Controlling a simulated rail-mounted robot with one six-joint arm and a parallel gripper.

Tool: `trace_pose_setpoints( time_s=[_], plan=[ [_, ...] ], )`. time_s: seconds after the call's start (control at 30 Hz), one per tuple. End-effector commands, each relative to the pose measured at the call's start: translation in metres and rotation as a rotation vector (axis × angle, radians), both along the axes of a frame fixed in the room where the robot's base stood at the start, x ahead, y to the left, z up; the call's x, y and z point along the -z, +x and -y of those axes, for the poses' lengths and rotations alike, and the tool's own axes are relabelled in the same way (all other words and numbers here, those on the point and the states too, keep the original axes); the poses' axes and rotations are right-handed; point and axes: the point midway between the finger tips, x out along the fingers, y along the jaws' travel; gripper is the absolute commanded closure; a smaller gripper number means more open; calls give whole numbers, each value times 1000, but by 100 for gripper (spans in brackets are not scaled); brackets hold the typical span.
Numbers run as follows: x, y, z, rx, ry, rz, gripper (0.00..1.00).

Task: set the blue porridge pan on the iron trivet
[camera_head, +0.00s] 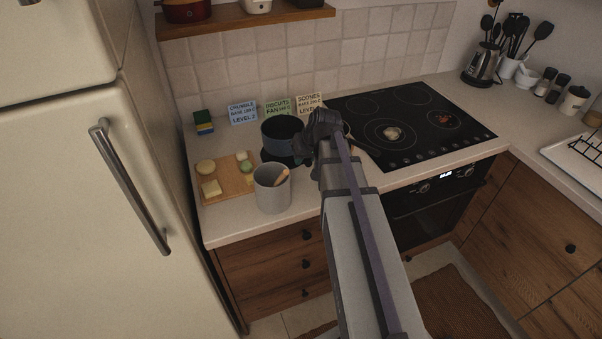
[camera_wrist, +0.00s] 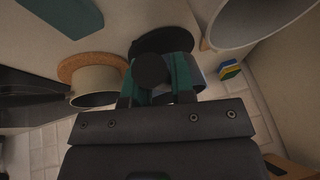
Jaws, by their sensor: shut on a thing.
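The blue porridge pan (camera_head: 283,143) is at the left part of the counter, upright with its dark inside facing up. My gripper (camera_head: 303,146) is at its right side, shut on its handle. In the wrist view the dark handle end (camera_wrist: 151,70) sits between the teal fingers, and part of the blue pan wall (camera_wrist: 197,77) shows behind them. The black iron trivet (camera_head: 285,160) shows as a dark edge under the pan, and as a dark disc in the wrist view (camera_wrist: 158,41). I cannot tell whether the pan touches it.
A grey crock (camera_head: 272,193) with a wooden utensil stands close in front of the pan. A wooden board (camera_head: 212,190) with food pieces lies at left. Recipe cards (camera_head: 243,112) stand behind. A black hob (camera_head: 410,120) is at right. A pale pot (camera_wrist: 96,84) sits on a cork mat (camera_wrist: 80,66).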

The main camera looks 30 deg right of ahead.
Motion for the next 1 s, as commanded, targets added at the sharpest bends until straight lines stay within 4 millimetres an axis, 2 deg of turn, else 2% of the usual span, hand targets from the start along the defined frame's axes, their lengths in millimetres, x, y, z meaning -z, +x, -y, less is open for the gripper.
trace_pose_setpoints(
  time_s=[0.07, 0.23, 0.47, 0.6, 0.63, 0.87, 1.0],
  plan=[
    [6, 0, 0, 0, 0, 1, 100],
    [38, 0, 0, 0, 0, 1, 100],
    [34, 0, 0, 0, 0, 1, 100],
    [38, 0, 0, 0, 0, 1, 100],
    [38, 0, 0, 0, 0, 0, 75],
    [37, 0, 0, 0, 0, 0, 53],
    [37, 0, 0, 0, 0, 0, 51]
  ],
)
